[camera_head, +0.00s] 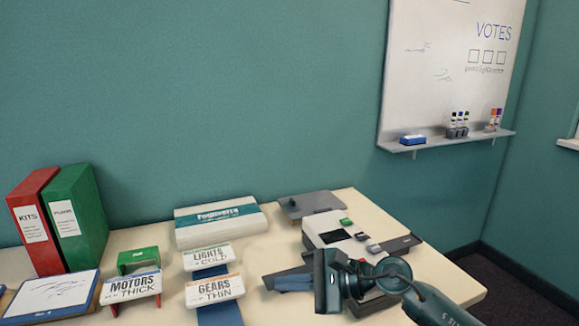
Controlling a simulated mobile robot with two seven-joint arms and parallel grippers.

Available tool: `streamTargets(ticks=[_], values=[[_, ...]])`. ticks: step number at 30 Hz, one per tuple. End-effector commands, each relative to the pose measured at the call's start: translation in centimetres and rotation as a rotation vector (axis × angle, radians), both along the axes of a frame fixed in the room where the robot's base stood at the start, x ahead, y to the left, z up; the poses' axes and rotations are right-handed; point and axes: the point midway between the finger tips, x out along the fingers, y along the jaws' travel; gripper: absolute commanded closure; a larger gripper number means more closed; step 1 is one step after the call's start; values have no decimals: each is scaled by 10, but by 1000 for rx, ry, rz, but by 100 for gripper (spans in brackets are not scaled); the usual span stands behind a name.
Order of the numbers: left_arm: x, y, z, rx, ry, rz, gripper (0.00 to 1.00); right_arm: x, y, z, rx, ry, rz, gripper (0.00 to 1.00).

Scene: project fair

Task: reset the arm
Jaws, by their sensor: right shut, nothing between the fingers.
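My right gripper (276,282) reaches in from the lower right on its arm and hangs over the right part of the table (262,252). Its fingers point left, are shut and hold nothing. It is just right of the "GEARS THIN" sign and in front of a white and grey device (326,226). The gripper and wrist cover part of the table and some of a dark item below. My left gripper is not in view.
Signs stand on the table: "MOTORS THICK" (131,288), "LIGHTS COLD" (207,257) and "GEARS THIN" (215,291). A red binder (34,224) and green binder (78,218) stand at left. A white-teal box (220,222) lies behind. A whiteboard (440,75) hangs at right.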

Motion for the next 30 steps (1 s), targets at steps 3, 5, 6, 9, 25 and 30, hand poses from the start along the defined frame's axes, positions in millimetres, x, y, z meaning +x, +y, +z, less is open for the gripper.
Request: streamTargets(ticks=[3,5,6,9,25,30], values=[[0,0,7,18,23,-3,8,-32,19,17,419,433,-128,100],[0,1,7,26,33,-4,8,-41,17,23,622,661,-197,100],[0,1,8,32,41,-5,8,-45,12,25,755,816,-246,100],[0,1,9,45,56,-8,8,-53,-7,21,1087,1211,-364,100],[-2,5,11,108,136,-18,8,-202,-126,-132,-1608,-1522,514,100],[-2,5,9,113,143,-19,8,-226,-130,-145,-1512,-1362,467,100]])
